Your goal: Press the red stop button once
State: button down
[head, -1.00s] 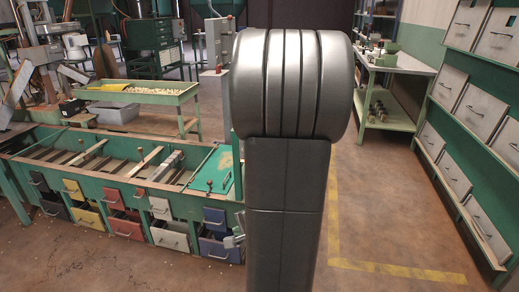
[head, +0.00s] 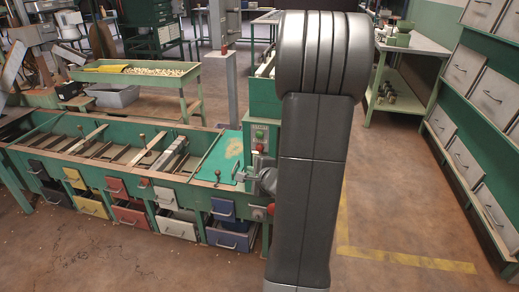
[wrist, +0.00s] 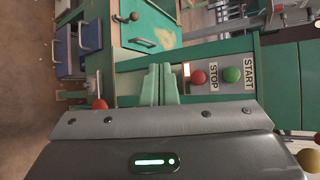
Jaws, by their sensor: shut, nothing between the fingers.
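The red stop button (wrist: 198,77) sits on a pale panel beside the STOP label in the wrist view. The green start button (wrist: 232,74) is to its right, beside the START label. In the head view the red button (head: 259,147) is small, below the green one, on the green control post. My gripper (wrist: 159,68) is shut and empty, with its fingertips left of the red button in the wrist view. In the head view my gripper (head: 241,175) is at the post's left, lower than the button. I cannot tell how far the fingertips are from the panel.
The green hopper bench (head: 110,165) with coloured drawers stands left of the post. A red ball knob (wrist: 100,104) shows left of my fingers in the wrist view. Grey bins (head: 470,70) line a rack at the right. Open floor (head: 400,220) lies at front right.

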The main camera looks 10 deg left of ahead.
aim_at(259, 148)
jog(key=w+p, duration=0.4)
jog(key=w, duration=0.4)
jog(key=shift+w+d+p, duration=0.15)
jog(key=shift+w+p, duration=0.15)
jog(key=shift+w, duration=0.05)
jog(key=shift+w, duration=0.15)
dwell(1.7)
jog(key=shift+w+b, duration=0.25)
jog(key=shift+b, duration=0.05)
jog(key=shift+w, duration=0.5)
dwell(0.6)
dwell(0.4)
jog(key=shift+s+b, duration=0.85)
jog(key=shift+s, duration=0.05)
